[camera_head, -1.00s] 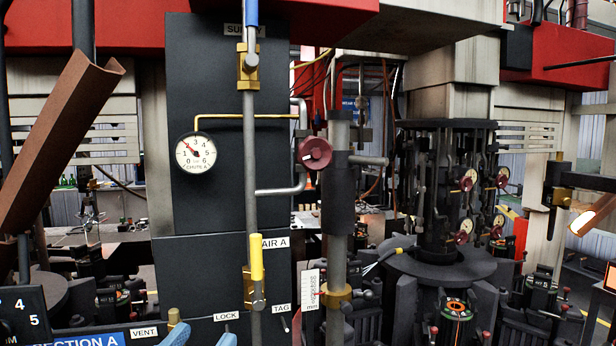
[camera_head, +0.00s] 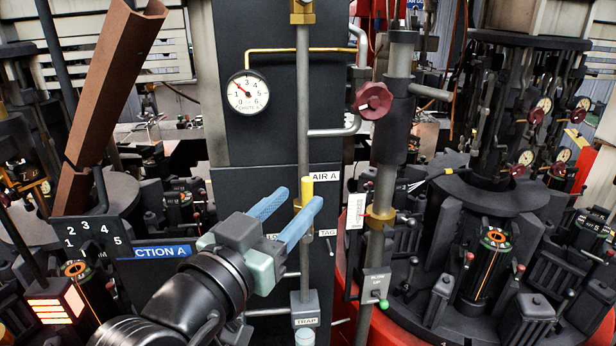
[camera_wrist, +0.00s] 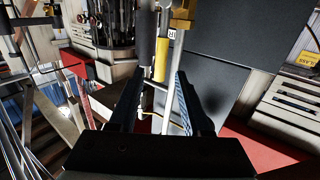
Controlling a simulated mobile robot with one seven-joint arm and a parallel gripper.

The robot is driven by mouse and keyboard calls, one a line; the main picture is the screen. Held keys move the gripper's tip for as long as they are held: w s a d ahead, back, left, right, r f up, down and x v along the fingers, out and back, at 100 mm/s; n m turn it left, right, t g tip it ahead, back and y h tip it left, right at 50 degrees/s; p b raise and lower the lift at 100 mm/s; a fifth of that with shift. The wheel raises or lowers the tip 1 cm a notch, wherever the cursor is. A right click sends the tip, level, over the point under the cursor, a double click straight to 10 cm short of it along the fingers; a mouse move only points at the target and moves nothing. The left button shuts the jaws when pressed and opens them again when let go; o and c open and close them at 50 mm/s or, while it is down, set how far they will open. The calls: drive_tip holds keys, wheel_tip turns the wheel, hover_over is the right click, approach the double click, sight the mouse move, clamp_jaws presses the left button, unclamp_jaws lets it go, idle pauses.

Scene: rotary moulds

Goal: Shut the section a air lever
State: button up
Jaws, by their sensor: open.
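The section A air lever (camera_head: 307,184) is a short yellow handle on a grey vertical pipe, beside the label AIR A (camera_head: 324,174). The handle looks in line with the pipe. Its brass valve body is partly hidden behind my fingers. My gripper (camera_head: 296,199) is open, with blue fingers reaching up towards the lever from the lower left. In the wrist view the yellow handle (camera_wrist: 161,60) shows beyond the fingertips, between the two fingers of my gripper (camera_wrist: 159,82). I see nothing between the fingers at their tips; contact with the lever cannot be told.
A dark panel (camera_head: 262,128) carries a round gauge (camera_head: 248,92). Right of the lever stands a thick grey pipe with a red handwheel (camera_head: 373,100). A rust-brown chute (camera_head: 112,90) rises at the left. A TRAP fitting (camera_head: 305,308) hangs low on the lever's pipe.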

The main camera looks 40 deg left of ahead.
sight(305, 193)
drive_tip(key=shift+p+x, duration=0.7)
drive_tip(key=shift+x, duration=1.6)
clamp_jaws()
